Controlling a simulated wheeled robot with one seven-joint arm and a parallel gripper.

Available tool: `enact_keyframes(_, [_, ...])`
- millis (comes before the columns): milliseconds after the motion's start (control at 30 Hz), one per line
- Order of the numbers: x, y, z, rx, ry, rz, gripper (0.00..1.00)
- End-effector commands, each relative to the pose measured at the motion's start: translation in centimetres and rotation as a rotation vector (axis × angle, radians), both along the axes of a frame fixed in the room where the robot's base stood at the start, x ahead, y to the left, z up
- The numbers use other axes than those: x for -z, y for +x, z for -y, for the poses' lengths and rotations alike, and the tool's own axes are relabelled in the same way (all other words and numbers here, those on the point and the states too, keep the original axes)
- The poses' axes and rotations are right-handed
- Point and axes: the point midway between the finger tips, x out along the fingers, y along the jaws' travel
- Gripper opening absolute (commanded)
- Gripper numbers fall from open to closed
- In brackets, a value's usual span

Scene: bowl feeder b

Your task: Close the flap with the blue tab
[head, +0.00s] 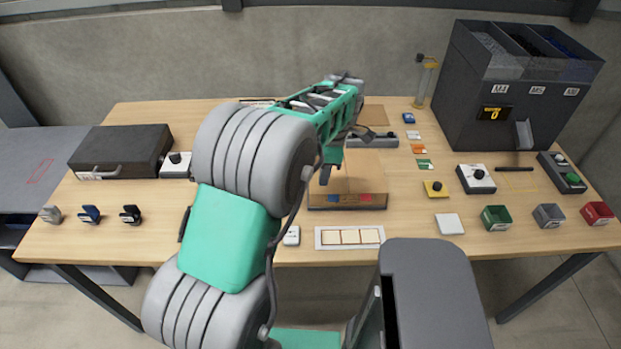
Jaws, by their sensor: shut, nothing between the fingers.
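A low brown tray (377,203) stands at the middle of the table. A blue tab (334,198) shows at its left and a red tab (364,198) just to the right of that. A faint, see-through upright panel seems to rise behind the tabs; I cannot tell its edges or the flap's angle. My gripper (325,177) points down just behind and above the blue tab, small and partly hidden by my arm. It is shut and empty. I cannot tell whether it touches the flap.
A dark feeder (490,115) with several bins stands at the back right. A dark case (122,152) lies at the left. A white-framed tray (349,237) lies in front of the brown tray. Small coloured bins (497,218) line the right front edge.

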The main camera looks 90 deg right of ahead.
Motion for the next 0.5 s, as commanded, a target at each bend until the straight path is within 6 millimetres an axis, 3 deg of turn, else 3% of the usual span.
enact_keyframes(500, [3.4, -3.8, 0.4, -0.003, -0.001, -0.001, 0.0])
